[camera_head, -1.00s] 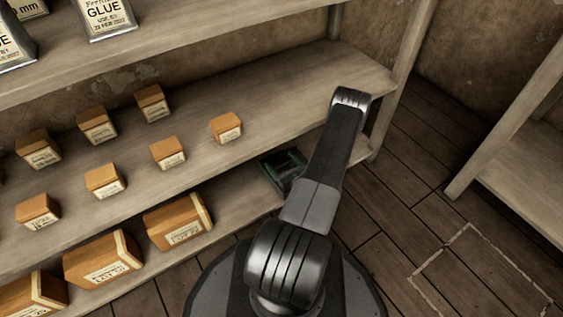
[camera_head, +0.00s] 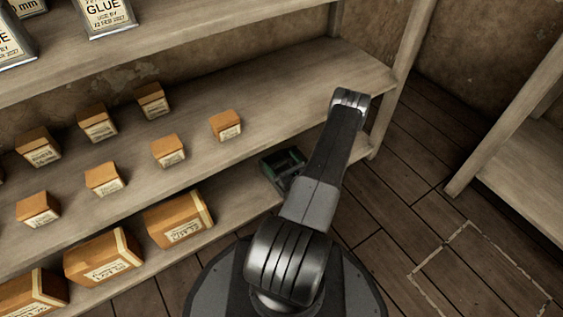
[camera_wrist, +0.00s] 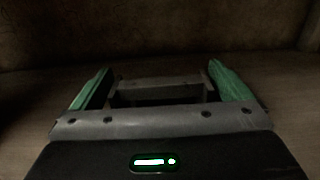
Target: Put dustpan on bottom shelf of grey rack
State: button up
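Several orange boxes stand on the middle shelf (camera_head: 300,92), and larger ones (camera_head: 180,219) on the bottom shelf to the left. The middle shelf hangs above my gripper. The rack's right post (camera_head: 383,125) is close to my arm. Another shelf unit (camera_head: 520,165) stands right, with bare floor between.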

jog(key=p+v, duration=0.3)
jog(key=v, duration=1)
jog(key=shift+s+d+p, duration=0.25)
jog(key=shift+s+p, duration=0.1)
jog(key=shift+p, duration=0.05)
jog(key=shift+w, duration=0.1)
jog(key=b+x, duration=0.4)
jog(key=x, duration=0.9)
jog(key=shift+w+a, duration=0.3)
jog(key=shift+r, duration=0.15)
